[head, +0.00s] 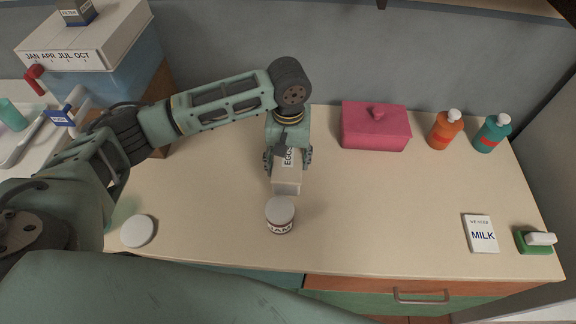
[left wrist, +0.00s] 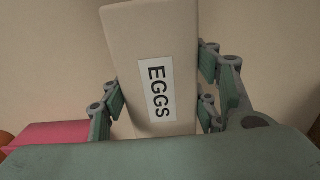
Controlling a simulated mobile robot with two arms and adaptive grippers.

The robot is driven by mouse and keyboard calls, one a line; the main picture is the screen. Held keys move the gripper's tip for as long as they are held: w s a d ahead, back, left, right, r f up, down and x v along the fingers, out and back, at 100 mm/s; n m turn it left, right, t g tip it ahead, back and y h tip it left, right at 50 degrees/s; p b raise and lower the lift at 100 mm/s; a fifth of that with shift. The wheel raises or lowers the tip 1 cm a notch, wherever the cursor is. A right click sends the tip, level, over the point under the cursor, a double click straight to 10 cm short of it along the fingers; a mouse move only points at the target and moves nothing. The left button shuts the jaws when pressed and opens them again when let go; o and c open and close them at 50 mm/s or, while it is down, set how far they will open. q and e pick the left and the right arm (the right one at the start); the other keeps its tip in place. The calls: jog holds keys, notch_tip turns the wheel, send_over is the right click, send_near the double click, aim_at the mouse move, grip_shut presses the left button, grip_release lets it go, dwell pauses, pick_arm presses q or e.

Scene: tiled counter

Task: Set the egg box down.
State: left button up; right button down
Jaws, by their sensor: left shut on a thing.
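The egg box (head: 287,185) is a beige carton with a white EGGS label, over the middle of the counter in the head view. My left gripper (head: 288,160) is shut on it, with a finger on each side. In the left wrist view the egg box (left wrist: 152,40) stands between the fingers, slightly tilted in the picture. I cannot tell whether its underside touches the counter. My right gripper is not in view.
A jam jar (head: 280,215) stands just in front of the egg box. A pink lidded box (head: 375,128), an orange bottle (head: 445,130) and a teal bottle (head: 491,134) stand at the back right. A milk note (head: 480,233) lies at the right. The counter (head: 390,210) is bare right of the jar.

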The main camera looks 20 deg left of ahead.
pick_arm(q)
jog(key=shift+f+p, duration=0.35)
jog(key=shift+f, duration=1.65)
jog(key=o, duration=1.6)
jog(key=shift+f, duration=0.15)
